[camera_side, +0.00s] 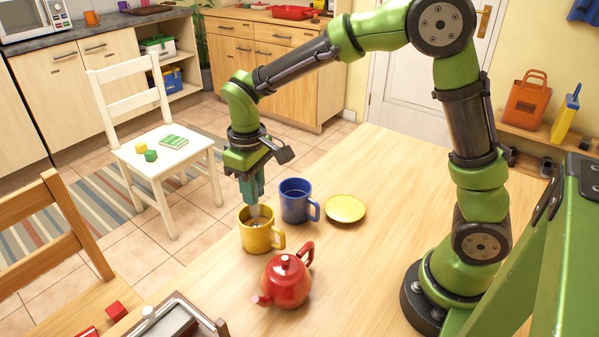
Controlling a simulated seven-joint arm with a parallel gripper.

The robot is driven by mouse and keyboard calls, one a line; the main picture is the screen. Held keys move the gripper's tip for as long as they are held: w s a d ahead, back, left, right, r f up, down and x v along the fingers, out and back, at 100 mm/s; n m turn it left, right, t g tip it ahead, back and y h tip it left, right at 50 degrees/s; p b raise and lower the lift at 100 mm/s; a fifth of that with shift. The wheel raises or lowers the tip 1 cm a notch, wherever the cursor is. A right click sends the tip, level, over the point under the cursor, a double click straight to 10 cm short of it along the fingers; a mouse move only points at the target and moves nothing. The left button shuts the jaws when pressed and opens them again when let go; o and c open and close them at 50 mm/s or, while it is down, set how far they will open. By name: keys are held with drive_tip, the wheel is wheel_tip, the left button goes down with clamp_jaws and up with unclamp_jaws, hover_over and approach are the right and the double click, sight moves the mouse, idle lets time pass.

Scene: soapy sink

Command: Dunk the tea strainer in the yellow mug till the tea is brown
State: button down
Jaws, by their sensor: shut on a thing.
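The yellow mug (257,237) stands upright on the wooden table, left of centre. My gripper (253,197) points down right above the mug and is shut on the tea strainer (254,212). A pale upper part of the strainer shows between my fingers and the mug's opening. Its lower end reaches into the mug and is hidden by the mug's wall. A little dark brownish colour shows inside the mug, but the colour of the liquid is too small to tell surely.
A blue mug (294,203) stands close behind the yellow mug, to its right. A yellow saucer (345,209) lies further right. A red teapot (287,281) stands in front. A tray (176,322) is at the front left edge. The table right of the saucer is clear.

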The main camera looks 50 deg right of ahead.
drive_tip(key=shift+r, duration=0.7)
drive_tip(key=shift+f, duration=0.8)
drive_tip(key=shift+r, duration=4.25)
